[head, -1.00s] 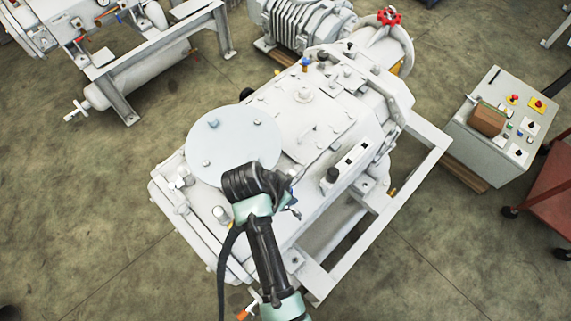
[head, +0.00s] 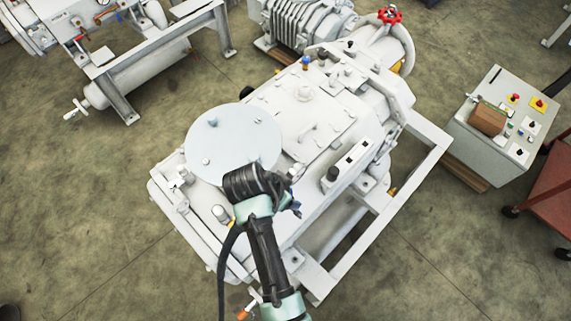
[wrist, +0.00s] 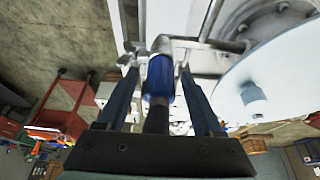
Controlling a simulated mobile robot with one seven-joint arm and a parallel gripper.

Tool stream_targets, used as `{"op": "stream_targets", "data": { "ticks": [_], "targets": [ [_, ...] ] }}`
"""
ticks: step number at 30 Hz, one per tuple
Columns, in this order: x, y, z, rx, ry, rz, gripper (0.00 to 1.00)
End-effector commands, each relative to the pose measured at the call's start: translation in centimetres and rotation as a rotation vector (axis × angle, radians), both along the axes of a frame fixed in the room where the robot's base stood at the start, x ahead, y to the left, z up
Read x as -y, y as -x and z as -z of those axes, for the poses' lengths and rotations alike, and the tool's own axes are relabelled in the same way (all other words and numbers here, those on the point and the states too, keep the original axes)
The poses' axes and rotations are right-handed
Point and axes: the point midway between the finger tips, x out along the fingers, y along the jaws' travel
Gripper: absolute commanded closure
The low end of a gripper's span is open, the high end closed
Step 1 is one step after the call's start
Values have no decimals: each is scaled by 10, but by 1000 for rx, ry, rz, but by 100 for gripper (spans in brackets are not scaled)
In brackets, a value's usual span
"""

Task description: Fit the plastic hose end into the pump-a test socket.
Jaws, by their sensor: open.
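In the wrist view a blue collar (wrist: 160,76), which looks like the plastic hose end, stands between the two fingers of my gripper (wrist: 160,62). The fingers are open, with a gap on each side of the collar. A dark stem (wrist: 156,118) runs from the collar towards my palm. A pale metal fitting (wrist: 162,45) lies at the collar's far end; I cannot tell how deeply they are joined. In the head view my gripper (head: 284,198) is over the white pump (head: 318,125), and a bit of blue shows at its tip. I cannot make out a pump-a label.
A large pale disc (head: 236,146) on the pump is close beside my wrist, and also fills the right of the wrist view (wrist: 275,75). A control cabinet (head: 495,125) and a red cart (head: 552,195) stand at the right.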

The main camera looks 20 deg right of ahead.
Motion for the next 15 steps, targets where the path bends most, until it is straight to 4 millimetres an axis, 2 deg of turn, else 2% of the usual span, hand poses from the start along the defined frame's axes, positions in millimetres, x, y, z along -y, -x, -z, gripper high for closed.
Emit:
{"op": "stream_targets", "data": {
  "ticks": [8,15],
  "targets": [
    [-3,0,-16,3,1,-2,32],
    [-20,6,-60,6,0,-2,32]
  ]
}}
